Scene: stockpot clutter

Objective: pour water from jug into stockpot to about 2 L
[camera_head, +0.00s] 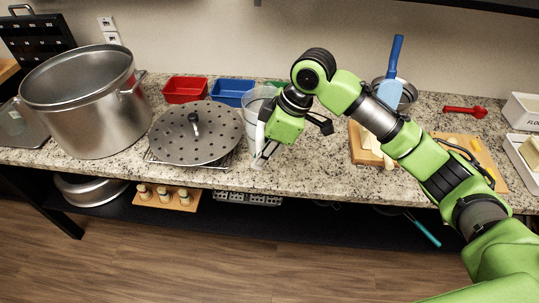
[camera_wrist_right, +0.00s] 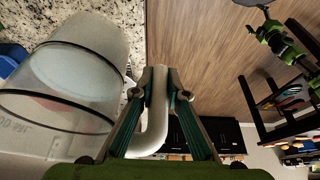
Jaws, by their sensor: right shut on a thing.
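The large steel stockpot (camera_head: 92,108) stands upright and open at the left of the counter. Its inside bottom and any water in it are hidden from this angle. The clear jug (camera_head: 256,103) is at the middle of the counter, right of the perforated lid, partly hidden by my right gripper (camera_head: 264,152). In the wrist view, my right gripper (camera_wrist_right: 158,92) is shut on the handle of the jug (camera_wrist_right: 62,82). The jug's body is beside the fingers there. The water level in it is hard to tell. My left gripper does not show.
A perforated lid (camera_head: 197,133) lies on a wire rack between stockpot and jug. A red bin (camera_head: 185,90) and blue bin (camera_head: 232,92) stand behind it. A cutting board (camera_head: 363,150), a steel bowl (camera_head: 408,95) and a red scoop (camera_head: 466,111) are to the right.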

